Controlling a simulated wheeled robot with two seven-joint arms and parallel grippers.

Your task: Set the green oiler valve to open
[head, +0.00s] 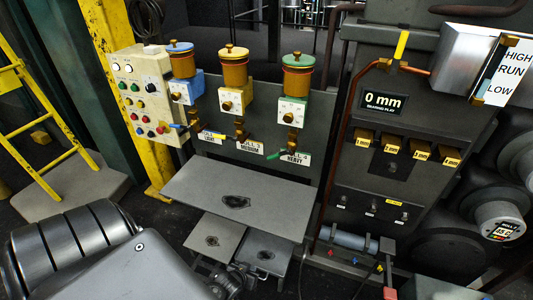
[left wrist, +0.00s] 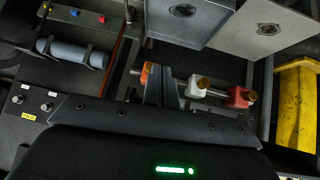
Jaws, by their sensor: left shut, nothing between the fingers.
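The green-lidded oiler (head: 298,74) stands at the right of three oilers on the dark panel in the head view. Its valve (head: 291,139) is below the dial box, above the HEAVY label. The valve's green-tipped lever (head: 273,156) points down and left. My left gripper (head: 238,280) is low at the bottom of the head view, beside the small grey plates and well below the valve. It is partly hidden by my arm. In the left wrist view its fingers (left wrist: 162,90) are together and empty. My right gripper is not in view.
A grey table plate (head: 240,197) lies in front of the panel, with smaller plates below. Blue-lidded (head: 181,60) and yellow oilers (head: 233,67) stand left of the green one. A dark cabinet (head: 390,175) with a copper pipe is at the right. White (left wrist: 198,88) and red fittings (left wrist: 240,97) lie near my left fingers.

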